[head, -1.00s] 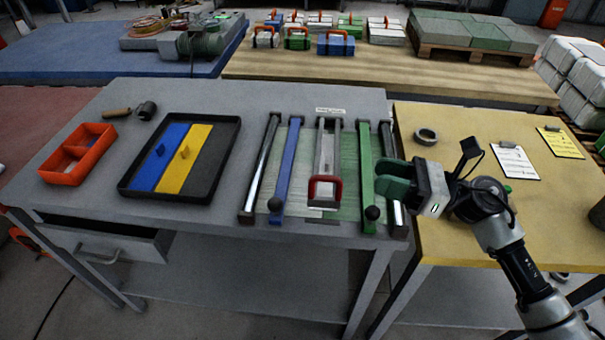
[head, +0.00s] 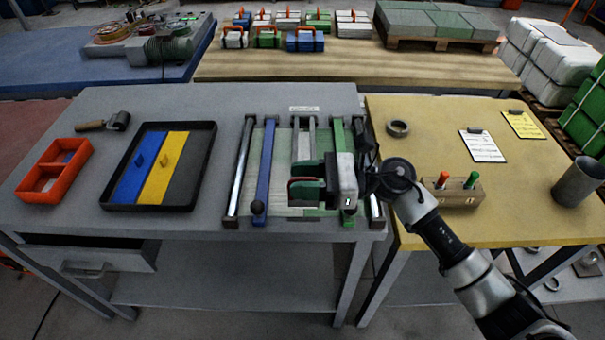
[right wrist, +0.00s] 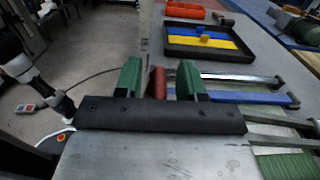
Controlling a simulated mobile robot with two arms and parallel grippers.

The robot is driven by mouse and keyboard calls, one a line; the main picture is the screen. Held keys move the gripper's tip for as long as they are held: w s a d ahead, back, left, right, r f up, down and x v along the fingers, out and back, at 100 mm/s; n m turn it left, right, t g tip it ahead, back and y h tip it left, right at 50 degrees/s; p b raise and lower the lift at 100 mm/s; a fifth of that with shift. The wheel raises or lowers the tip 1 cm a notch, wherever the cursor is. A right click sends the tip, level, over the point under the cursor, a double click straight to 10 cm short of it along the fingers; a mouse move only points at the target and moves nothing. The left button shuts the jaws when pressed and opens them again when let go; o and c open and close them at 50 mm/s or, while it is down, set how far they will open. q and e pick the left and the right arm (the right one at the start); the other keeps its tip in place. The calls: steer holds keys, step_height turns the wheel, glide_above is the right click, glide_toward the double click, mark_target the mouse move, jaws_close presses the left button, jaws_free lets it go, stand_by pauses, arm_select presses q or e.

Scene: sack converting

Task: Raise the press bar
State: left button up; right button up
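The press bar (head: 303,145) lies between the rails of the sealing unit on the grey bench, low and flat as far as I can see. Its red handle (right wrist: 157,83) shows in the right wrist view between the two green fingers of my right gripper (right wrist: 159,80). The fingers are apart, with a small gap on each side of the handle. In the head view my right gripper (head: 304,188) is over the front end of the bar and hides most of the handle. My left gripper is not in view.
A blue bar (head: 266,165) and a green bar (head: 338,136) flank the press bar, with chrome rails outside them. A black tray (head: 209,165) with blue and yellow plates and an orange bin (head: 82,171) stand left. The yellow table (head: 440,135) adjoins at right.

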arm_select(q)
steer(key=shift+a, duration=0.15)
arm_select(e)
jaws_close()
steer(key=shift+r, duration=0.15)
